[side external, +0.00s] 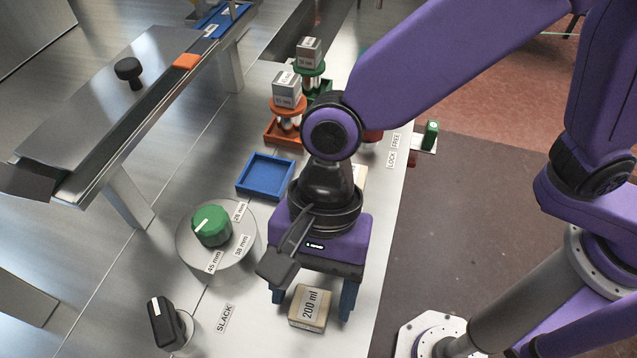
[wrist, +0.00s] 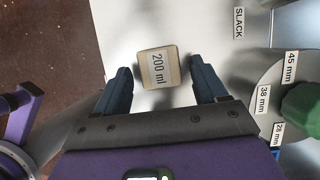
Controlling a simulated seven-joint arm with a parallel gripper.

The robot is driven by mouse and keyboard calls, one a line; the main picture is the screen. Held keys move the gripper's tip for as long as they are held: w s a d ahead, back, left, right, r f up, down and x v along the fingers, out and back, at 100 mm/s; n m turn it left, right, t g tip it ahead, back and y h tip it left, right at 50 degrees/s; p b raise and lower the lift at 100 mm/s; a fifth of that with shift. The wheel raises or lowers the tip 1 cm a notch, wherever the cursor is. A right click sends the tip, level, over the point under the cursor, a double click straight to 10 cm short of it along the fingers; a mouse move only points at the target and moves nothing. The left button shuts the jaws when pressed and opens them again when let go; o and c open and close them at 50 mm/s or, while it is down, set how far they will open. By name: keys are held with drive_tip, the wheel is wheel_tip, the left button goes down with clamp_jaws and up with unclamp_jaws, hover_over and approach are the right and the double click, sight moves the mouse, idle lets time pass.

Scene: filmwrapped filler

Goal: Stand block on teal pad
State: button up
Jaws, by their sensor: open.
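A tan block (side external: 309,308) with a white "200 ml" label lies on the pale work surface, label up. In the wrist view the block (wrist: 159,68) sits ahead, between the lines of my two blue fingers, with a gap on each side. My gripper (side external: 312,301) is open and empty, pointing down over the block; the height left between fingertips and block is hard to tell. I cannot make out a teal pad in either view; my arm and gripper hide part of the surface.
A blue tray (side external: 266,176) is behind my gripper. A green knob (side external: 211,225) on a round millimetre dial and a black SLACK knob (side external: 166,322) stand left. Orange (side external: 286,107) and green (side external: 309,70) stands hold grey labelled blocks farther back. A raised conveyor (side external: 110,115) runs upper left.

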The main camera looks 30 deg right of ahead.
drive_tip(key=v, duration=1.7)
drive_tip(key=shift+w+a+r, duration=0.15)
drive_tip(key=shift+w, duration=0.3)
drive_tip(key=d+f+n, duration=0.3)
drive_tip(key=d+n, duration=0.1)
drive_tip(key=d, duration=0.4)
drive_tip(key=d+f+n+t+h, duration=0.1)
drive_tip(key=d+f+n, duration=0.2)
drive_tip(key=d, duration=0.6)
drive_tip(key=d+f+n+t+h, duration=0.1)
drive_tip(key=d+f+n, duration=0.2)
drive_tip(key=d+n, duration=0.4)
drive_tip(key=shift+s+d+f, duration=0.2)
drive_tip(key=shift+s+d, duration=0.25)
drive_tip(key=shift+d, duration=0.4)
drive_tip(key=shift+o, duration=0.5)
drive_tip(key=s+d+f+n, duration=0.2)
drive_tip(key=d+n, duration=0.1)
drive_tip(key=d, duration=0.2)
drive_tip(key=s+d+f+n+t, duration=0.1)
drive_tip(key=s+d+f+n, duration=0.1)
drive_tip(key=d+n, duration=0.2)
drive_tip(key=shift+s+d+h, duration=0.3)
drive_tip(key=shift+d, duration=0.15)
drive_tip(key=shift+r, duration=0.1)
